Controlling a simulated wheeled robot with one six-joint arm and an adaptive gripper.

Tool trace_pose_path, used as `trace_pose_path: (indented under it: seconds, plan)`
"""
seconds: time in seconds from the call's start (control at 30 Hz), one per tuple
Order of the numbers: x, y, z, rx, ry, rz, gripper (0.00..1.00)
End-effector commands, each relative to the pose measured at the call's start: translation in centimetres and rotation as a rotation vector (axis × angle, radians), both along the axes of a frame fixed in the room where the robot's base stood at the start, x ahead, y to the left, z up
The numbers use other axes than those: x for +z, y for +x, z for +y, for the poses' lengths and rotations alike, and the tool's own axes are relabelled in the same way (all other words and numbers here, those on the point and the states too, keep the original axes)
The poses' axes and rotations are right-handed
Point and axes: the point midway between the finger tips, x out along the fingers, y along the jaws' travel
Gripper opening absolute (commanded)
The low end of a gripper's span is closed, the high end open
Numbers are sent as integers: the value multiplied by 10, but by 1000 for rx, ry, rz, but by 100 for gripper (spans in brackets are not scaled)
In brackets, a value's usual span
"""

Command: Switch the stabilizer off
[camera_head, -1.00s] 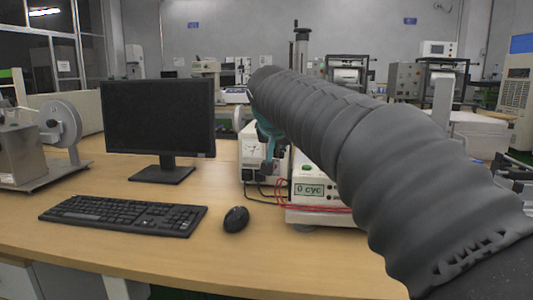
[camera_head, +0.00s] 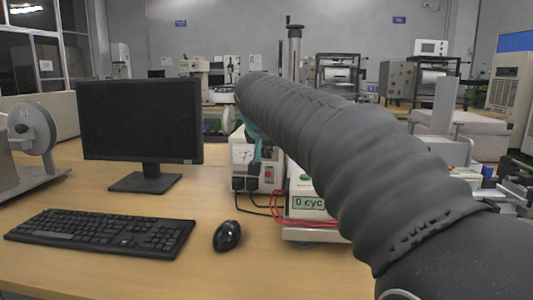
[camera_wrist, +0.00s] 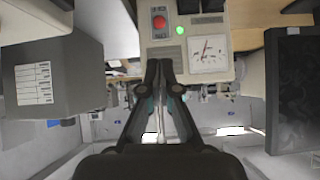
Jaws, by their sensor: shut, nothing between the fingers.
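The stabilizer (camera_head: 242,155) is a small cream box with a dial gauge, standing on the desk behind the cycle-counter machine. The wrist view shows its face upside down: a red switch (camera_wrist: 158,22), a lit green lamp (camera_wrist: 180,30) and the gauge (camera_wrist: 208,52). My gripper (camera_wrist: 164,68) is shut and empty. Its tips point at the stabilizer's face, near the edge of the panel beside the gauge; I cannot tell whether they touch it. In the head view, my arm hides most of my gripper and part of the stabilizer.
A monitor (camera_head: 140,120), a keyboard (camera_head: 100,233) and a mouse (camera_head: 227,236) sit on the desk (camera_head: 150,280) to the left. The machine reading "0 cyc" (camera_head: 310,203) stands close right of the stabilizer, with red cables (camera_head: 277,205) in front.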

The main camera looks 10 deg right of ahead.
Motion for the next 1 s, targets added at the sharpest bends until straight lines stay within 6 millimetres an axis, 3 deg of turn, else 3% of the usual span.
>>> trace_pose_path:
  seconds: [0.2,0.5,1.0]
  plan:
    - [-27,28,-8,0,0,3,0]
    - [-50,53,-16,1,0,1,0]
    - [-54,58,-18,1,0,-1,0]
